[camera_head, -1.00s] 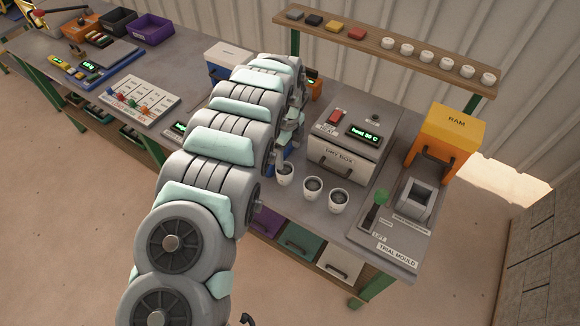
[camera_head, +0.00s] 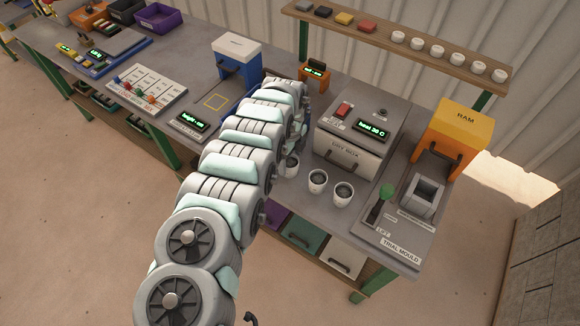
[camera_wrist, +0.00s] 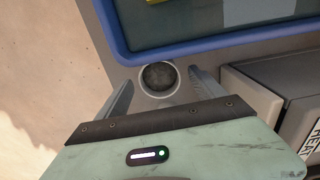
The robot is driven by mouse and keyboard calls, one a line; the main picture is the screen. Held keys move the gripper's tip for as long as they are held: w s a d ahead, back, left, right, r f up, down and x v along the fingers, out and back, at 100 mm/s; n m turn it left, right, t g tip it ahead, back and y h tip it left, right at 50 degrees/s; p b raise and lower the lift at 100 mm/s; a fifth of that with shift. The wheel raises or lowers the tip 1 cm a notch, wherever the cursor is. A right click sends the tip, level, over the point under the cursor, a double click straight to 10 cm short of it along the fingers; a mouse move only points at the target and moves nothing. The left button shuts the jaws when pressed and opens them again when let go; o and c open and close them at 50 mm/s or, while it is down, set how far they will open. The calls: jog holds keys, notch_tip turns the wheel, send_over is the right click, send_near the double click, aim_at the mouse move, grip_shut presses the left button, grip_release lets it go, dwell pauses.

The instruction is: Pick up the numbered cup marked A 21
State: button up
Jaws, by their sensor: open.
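Several white cups with dark grey contents stand at the bench's front edge before the dry box. In the head view, three show: a left cup (camera_head: 291,166), partly behind my arm, a middle cup (camera_head: 317,181) and a right cup (camera_head: 343,193). Their markings are too small to read, so I cannot tell which is A 21. In the wrist view, one cup (camera_wrist: 159,78) stands upright between the spread fingers of my gripper (camera_wrist: 162,82), with gaps on both sides.
The dry box (camera_head: 357,142) stands right behind the cups. The trial mould (camera_head: 400,225) and yellow ram (camera_head: 458,130) stand to the right.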

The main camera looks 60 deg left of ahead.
aim_at(290, 164)
jog(key=shift+a+f, duration=0.1)
jog(key=shift+f, duration=1.5)
jog(key=shift+c, duration=0.3)
jog(key=c, duration=1.6)
